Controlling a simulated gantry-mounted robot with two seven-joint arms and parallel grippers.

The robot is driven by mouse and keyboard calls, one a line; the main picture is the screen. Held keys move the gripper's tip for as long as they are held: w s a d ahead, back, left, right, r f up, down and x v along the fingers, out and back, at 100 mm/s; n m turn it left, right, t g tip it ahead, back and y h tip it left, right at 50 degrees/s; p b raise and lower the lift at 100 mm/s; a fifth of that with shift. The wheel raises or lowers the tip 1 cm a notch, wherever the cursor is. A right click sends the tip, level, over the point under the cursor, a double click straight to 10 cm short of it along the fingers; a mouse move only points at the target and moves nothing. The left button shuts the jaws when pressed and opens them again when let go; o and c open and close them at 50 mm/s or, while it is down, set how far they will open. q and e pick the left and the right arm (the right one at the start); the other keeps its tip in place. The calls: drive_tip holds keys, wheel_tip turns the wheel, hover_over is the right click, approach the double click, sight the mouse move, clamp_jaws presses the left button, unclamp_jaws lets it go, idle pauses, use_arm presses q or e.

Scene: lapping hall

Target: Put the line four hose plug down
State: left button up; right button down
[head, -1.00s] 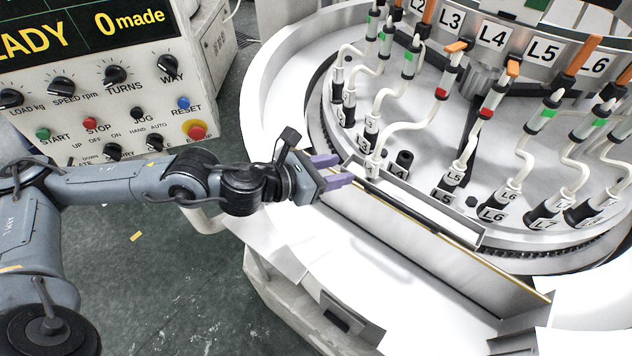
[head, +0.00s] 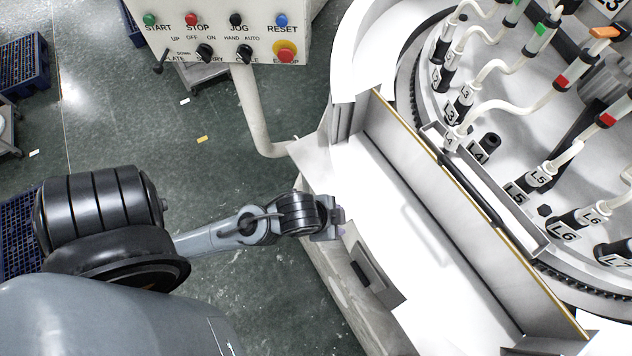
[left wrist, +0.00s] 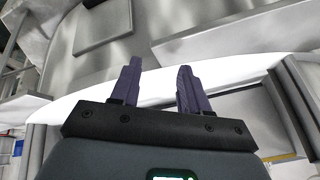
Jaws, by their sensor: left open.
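The line four hose plug (head: 452,137), white with a 4 label, is at the upper left end of a narrow grey tray (head: 535,246) on the machine's rim in the head view. Its white hose (head: 503,104) runs to a red-marked fitting. The black L4 socket (head: 489,144) beside it is empty. I cannot tell exactly how the plug rests in the tray. My left gripper (head: 342,215) is outside the machine's near edge, well apart from the plug. In the left wrist view its purple fingers (left wrist: 159,66) are open with nothing between them. My right gripper is not in view.
Plugged hoses such as L5 (head: 541,178) and L6 (head: 592,213) stand along the ring. A gold-edged panel (head: 440,165) lies between my gripper and the tray. The control box (head: 222,30) is at the top.

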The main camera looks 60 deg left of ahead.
use_arm(q)
drive_tip(key=s+f+n+g, duration=0.2)
drive_tip(key=s+f+n, duration=0.1)
drive_tip(key=s+n, duration=0.1)
drive_tip(key=shift+s+a, duration=0.3)
drive_tip(key=shift+s, duration=0.3)
wheel_tip(320, 180, up, 13)
drive_tip(key=p, duration=1.3)
drive_tip(key=shift+f, duration=0.1)
